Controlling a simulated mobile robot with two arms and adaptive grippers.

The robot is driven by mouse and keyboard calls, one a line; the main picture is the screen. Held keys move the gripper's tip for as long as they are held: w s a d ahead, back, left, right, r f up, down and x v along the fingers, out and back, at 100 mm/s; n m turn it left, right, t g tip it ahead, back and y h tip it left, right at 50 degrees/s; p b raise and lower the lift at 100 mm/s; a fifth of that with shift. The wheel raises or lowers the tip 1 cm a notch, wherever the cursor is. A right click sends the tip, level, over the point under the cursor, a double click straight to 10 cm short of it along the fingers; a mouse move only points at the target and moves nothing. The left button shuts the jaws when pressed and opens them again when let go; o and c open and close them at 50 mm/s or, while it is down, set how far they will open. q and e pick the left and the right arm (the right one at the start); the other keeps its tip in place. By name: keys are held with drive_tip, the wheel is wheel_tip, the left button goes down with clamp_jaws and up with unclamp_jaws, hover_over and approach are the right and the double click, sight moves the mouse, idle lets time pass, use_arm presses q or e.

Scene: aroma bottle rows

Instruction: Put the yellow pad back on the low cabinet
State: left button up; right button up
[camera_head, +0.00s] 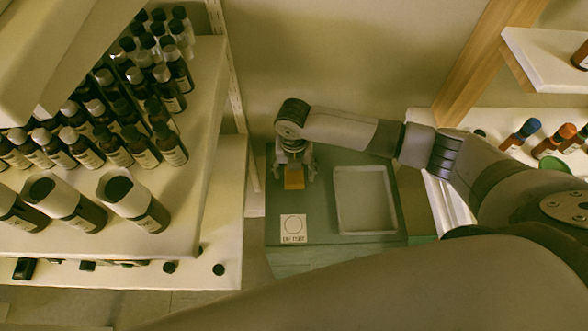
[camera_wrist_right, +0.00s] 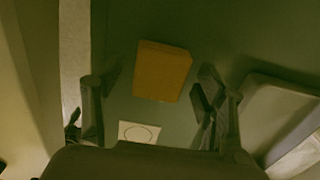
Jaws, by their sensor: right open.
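The yellow pad (camera_head: 294,179) is a small orange-yellow block on top of the low cabinet (camera_head: 320,225). In the right wrist view the pad (camera_wrist_right: 163,71) lies beyond and between the spread fingers. My right gripper (camera_head: 293,170) is above the pad, pointing down, with its fingers apart. In the right wrist view the gripper (camera_wrist_right: 160,100) is open, with nothing between its fingertips that I can see held. Whether the fingers touch the pad is not clear. My left gripper is not in view.
A pale tray (camera_head: 338,205) sits on the cabinet right of the pad. A white card with a circle (camera_head: 293,228) lies at the cabinet's front left. Shelves with many dark bottles (camera_head: 140,150) stand at left. A wooden post (camera_head: 475,65) and shelves with bottles are at right.

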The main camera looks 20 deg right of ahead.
sight(294, 173)
wheel_tip(294, 173, up, 12)
drive_tip(key=shift+r, duration=0.2)
idle(0.4)
